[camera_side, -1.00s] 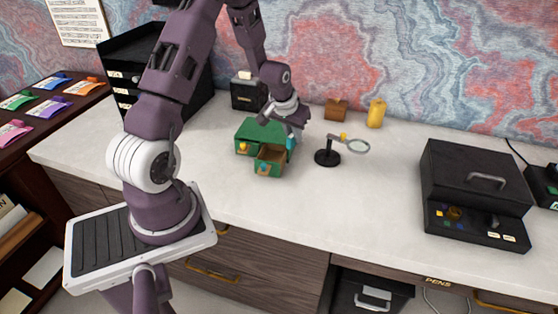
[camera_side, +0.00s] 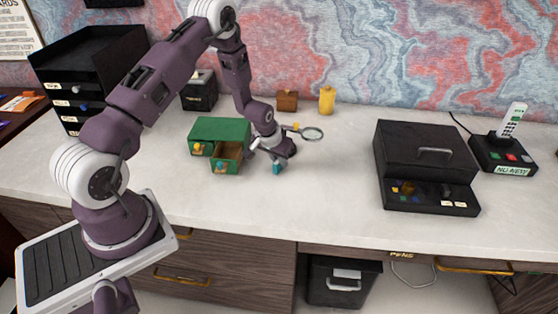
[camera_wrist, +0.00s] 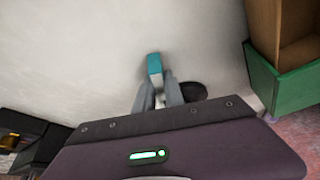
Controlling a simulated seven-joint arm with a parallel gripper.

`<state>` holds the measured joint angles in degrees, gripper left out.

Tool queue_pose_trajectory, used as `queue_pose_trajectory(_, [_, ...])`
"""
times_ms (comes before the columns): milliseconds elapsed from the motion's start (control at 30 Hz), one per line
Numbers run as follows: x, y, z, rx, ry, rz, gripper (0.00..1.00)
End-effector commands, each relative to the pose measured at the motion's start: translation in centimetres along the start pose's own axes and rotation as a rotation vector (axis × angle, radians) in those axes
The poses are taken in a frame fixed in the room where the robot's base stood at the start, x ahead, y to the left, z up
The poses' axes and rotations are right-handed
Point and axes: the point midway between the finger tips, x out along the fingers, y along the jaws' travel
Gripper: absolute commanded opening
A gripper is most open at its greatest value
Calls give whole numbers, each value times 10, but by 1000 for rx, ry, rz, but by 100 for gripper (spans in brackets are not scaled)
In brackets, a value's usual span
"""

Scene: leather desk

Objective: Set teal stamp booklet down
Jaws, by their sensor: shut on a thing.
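The teal stamp booklet (camera_side: 277,168) is small and held upright between the fingertips of my gripper (camera_side: 275,158), just right of the green drawer box. It also shows in the wrist view (camera_wrist: 154,65), sticking out past the fingers of my gripper (camera_wrist: 158,92), which are shut on it. It is over the bare white desk top; whether it touches the surface I cannot tell.
The green box (camera_side: 218,132) has an open drawer (camera_side: 227,158) close on the left. Desk top (camera_side: 325,185) in front and between is clear.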

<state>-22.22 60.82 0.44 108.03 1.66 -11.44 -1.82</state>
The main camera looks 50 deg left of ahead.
Motion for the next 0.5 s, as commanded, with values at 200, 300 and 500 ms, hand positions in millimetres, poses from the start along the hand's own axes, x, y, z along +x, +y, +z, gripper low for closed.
queue_pose_trajectory(200, [2, 0, 1, 0, -1, 0, 25])
queue_pose_trajectory(300, [2, 0, 1, 0, -1, 0, 35])
queue_pose_trajectory(500, [2, 0, 1, 0, -1, 0, 35])
